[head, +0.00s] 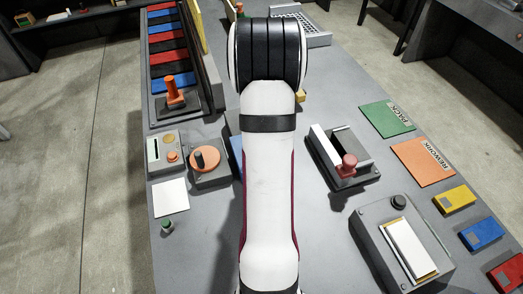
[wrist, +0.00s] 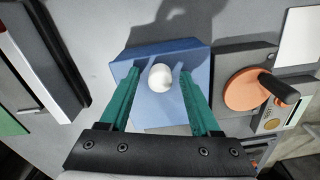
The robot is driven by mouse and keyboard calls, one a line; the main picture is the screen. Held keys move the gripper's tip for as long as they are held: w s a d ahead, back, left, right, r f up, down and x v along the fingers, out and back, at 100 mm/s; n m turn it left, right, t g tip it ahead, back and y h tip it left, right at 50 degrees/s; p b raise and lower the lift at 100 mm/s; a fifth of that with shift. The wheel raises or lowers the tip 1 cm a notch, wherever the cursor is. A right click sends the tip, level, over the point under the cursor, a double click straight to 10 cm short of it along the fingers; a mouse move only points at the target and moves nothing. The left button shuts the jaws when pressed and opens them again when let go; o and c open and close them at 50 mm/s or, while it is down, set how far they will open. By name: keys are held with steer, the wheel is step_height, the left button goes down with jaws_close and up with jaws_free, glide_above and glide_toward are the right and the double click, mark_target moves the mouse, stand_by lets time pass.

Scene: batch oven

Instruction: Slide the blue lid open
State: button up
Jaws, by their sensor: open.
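The blue lid (wrist: 160,110) lies below my gripper in the wrist view, with a round white knob (wrist: 160,77) on it. My gripper (wrist: 160,72) is open. Its two green fingers stand on either side of the knob, with a visible gap on each side. I cannot tell how far the fingertips are above the lid. In the head view my arm covers most of this spot, and only a sliver of blue (head: 236,150) shows at the arm's left edge. My gripper is hidden there.
A grey unit with an orange disc and dark handle (wrist: 262,90) stands close right of the lid in the wrist view. Bare table lies between.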

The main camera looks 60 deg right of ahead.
jaws_close()
stand_by(0.3)
stand_by(1.1)
